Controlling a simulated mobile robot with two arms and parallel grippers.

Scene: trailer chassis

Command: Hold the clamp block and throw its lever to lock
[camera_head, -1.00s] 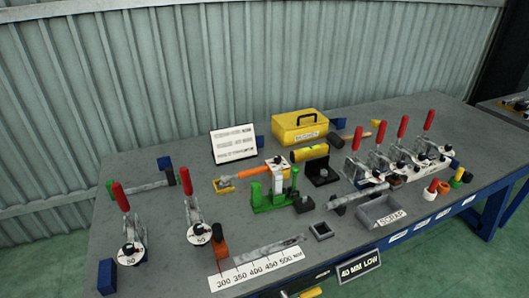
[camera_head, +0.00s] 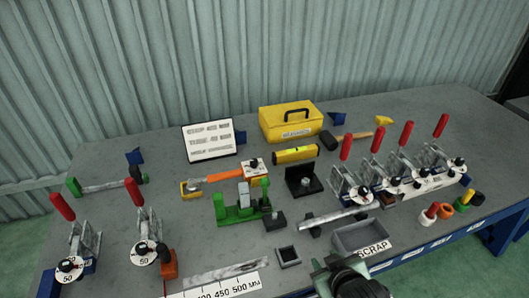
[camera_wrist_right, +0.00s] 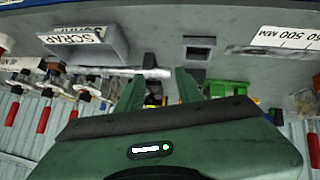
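Toggle clamps with red levers stand on the bench. Two with round dials marked 50 are at the left, an outer clamp (camera_head: 78,245) and an inner clamp (camera_head: 147,235); their levers lean up and left. Several more clamps (camera_head: 352,185) stand in a row at the right, levers up. I cannot tell which is the task's clamp block. My right gripper (camera_head: 338,268) is at the bottom of the head view, near the scrap tray and away from all the clamps. In the wrist view its two green fingers (camera_wrist_right: 158,90) are apart with nothing between them. My left gripper is out of view.
A grey scrap tray (camera_head: 362,233), a green fixture (camera_head: 240,212), a small square block (camera_head: 288,257) and a metal bar (camera_head: 338,215) lie mid-bench. A yellow box (camera_head: 290,120), a mallet (camera_head: 355,135) and a white sign (camera_head: 209,141) are behind. A ruler strip (camera_head: 225,287) lies at the front.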

